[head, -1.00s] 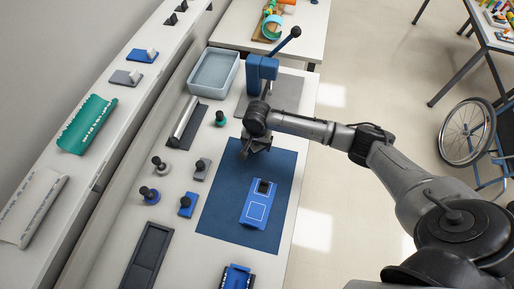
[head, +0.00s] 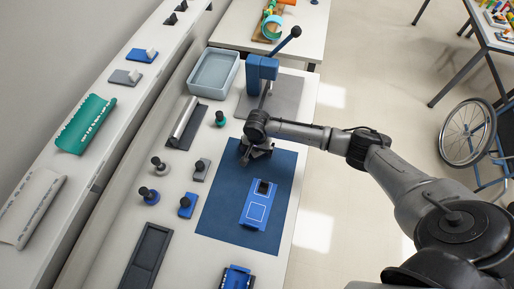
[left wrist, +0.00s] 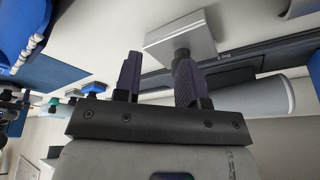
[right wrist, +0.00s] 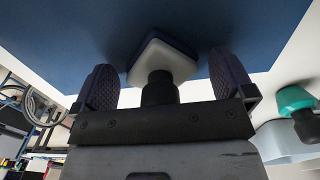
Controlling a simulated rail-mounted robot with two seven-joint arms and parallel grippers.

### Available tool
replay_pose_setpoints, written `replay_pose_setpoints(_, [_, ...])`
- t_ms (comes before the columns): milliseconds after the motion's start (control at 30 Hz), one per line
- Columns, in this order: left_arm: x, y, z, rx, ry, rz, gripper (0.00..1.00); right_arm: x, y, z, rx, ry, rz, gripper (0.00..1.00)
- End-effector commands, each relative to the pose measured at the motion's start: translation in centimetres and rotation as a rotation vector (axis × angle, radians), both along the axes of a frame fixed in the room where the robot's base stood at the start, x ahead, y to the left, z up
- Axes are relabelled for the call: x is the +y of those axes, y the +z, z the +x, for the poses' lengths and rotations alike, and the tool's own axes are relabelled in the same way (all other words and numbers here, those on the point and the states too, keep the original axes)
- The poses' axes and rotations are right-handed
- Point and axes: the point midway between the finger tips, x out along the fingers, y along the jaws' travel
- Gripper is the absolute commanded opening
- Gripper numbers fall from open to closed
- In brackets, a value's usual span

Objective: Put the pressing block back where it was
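In the right wrist view, a small white block with a blue edge (right wrist: 178,62) and a dark knob (right wrist: 160,88) sits at the blue mat (right wrist: 80,35); I take it for the pressing block. My right gripper (right wrist: 163,85) is open, with the knob between its fingers and a gap on both sides. In the head view, my right gripper (head: 257,155) is low over the mat's far part and hides the block. My left gripper (left wrist: 155,78) is open and outside the head view. A pale grey block with a dark knob (left wrist: 182,40) shows beyond its fingers.
A blue plate with a black piece (head: 258,205) lies on the mat. A blue lever press (head: 262,70) stands behind, beside a pale blue tray (head: 213,72). Several knobbed stamps, a roller (head: 185,122) and a dark holder (head: 148,255) lie left of the mat.

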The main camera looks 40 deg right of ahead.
Motion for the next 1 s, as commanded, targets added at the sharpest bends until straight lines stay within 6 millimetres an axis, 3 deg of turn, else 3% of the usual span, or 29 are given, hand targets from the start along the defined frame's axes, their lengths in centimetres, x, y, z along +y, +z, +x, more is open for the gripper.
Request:
replay_pose_setpoints(267, [-0.2, -0.1, 0.0, 0.000, 0.005, -0.007, 0.37, 0.0, 0.5, 0.1, -0.002, 0.001, 0.000, 1.00])
replay_pose_setpoints(800, [0.2, 1.3, 0.0, 0.000, -0.004, 0.005, 0.37, 0.0, 9.5, 0.1, -0.002, 0.001, 0.000, 1.00])
replay_pose_setpoints(1000, [0.2, 1.5, 0.0, 0.000, -0.005, 0.008, 0.37, 0.0, 11.6, 0.1, -0.002, -0.001, 0.001, 1.00])
